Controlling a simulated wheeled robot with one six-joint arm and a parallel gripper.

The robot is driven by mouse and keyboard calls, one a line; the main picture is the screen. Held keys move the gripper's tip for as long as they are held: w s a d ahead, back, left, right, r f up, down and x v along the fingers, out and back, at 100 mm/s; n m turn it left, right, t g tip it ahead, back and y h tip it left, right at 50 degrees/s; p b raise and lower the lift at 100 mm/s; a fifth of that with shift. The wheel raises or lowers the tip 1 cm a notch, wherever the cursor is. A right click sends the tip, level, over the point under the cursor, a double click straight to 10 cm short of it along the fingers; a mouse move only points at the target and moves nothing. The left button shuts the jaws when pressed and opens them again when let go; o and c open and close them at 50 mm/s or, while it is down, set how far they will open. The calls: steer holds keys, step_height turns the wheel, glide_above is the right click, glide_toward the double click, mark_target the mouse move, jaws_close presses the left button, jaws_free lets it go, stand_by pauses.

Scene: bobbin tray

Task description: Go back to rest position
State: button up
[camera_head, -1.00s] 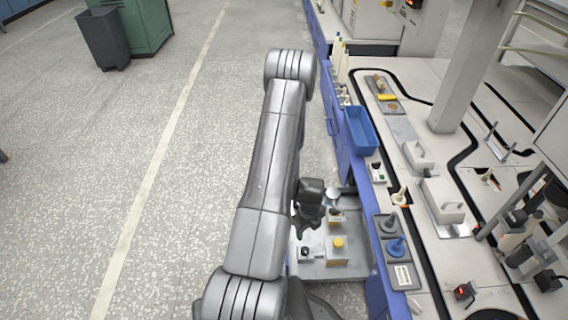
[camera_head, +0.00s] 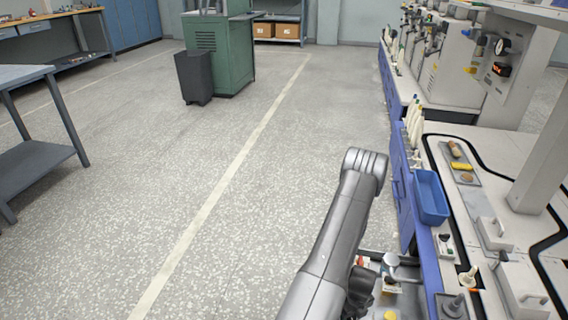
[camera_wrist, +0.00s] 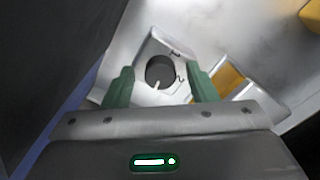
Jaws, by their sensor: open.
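My gripper (camera_wrist: 162,84) is open, with its two green fingers apart and nothing between them in the wrist view. Beyond the fingers is a white plate with a dark round recess (camera_wrist: 160,70), which holds a small pale pin. In the head view, my dark gripper (camera_head: 360,288) hangs beside the grey tray (camera_head: 408,272) at the bottom. Its fingertips are hidden there. A yellow-topped part (camera_head: 390,315) shows at the tray's lower edge. A yellow-orange piece (camera_wrist: 230,78) lies right of the fingers in the wrist view.
The bench with blue side panels (camera_head: 403,190) runs along the right, carrying a blue bin (camera_head: 431,197) and a small tray (camera_head: 460,165). A dark bin (camera_head: 194,77), a green cabinet (camera_head: 232,58) and a grey worktable (camera_head: 35,75) stand farther off.

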step_height(320, 180, up, 14)
steer(key=p, duration=0.5)
step_height(320, 180, down, 14)
steer(key=b, duration=0.5)
steer(key=shift+r, duration=0.1)
steer(key=n+p, duration=0.1)
steer(key=n, duration=0.4)
steer(key=n+p, duration=0.2)
steer(key=n, duration=0.2)
steer(key=shift+n, duration=0.4)
steer(key=n+p, duration=0.2)
steer(key=n, duration=0.4)
steer(key=shift+s+p, duration=0.1)
steer(key=shift+p, duration=0.25)
steer(key=n, duration=0.4)
steer(key=shift+n+p, duration=0.3)
steer(key=shift+p, duration=0.1)
